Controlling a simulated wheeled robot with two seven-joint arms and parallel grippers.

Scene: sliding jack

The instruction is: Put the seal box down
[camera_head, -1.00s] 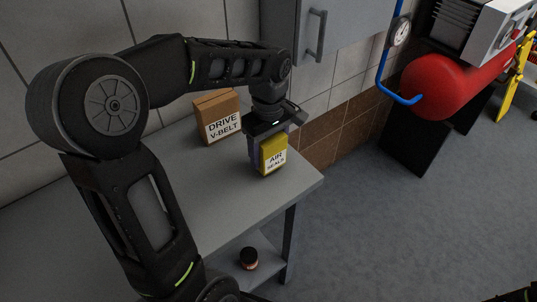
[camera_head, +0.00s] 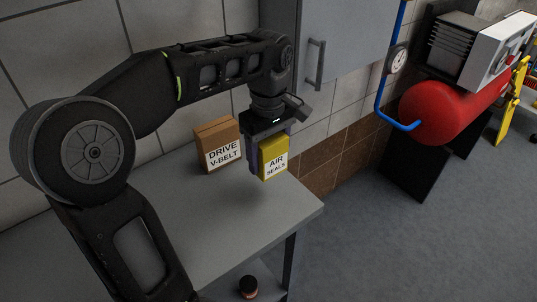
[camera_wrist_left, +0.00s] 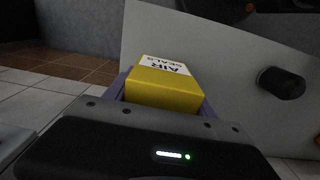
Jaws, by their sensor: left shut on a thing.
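The seal box (camera_head: 274,158) is a yellow carton with a white label reading AIR SEALS. My left gripper (camera_head: 269,148) is shut on it from above and holds it upright over the right part of the grey table (camera_head: 225,215). It appears to hang a little above the tabletop, with a soft shadow below; the exact gap is hard to tell. In the left wrist view the yellow box (camera_wrist_left: 165,88) sits between the fingers. My right gripper is not in view.
A brown DRIVE V-BELT box (camera_head: 218,146) stands just left of the seal box. A small dark jar (camera_head: 248,287) is on the lower shelf. A grey cabinet (camera_head: 345,40) hangs behind. The table's front middle is clear. A red tank (camera_head: 450,110) is at right.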

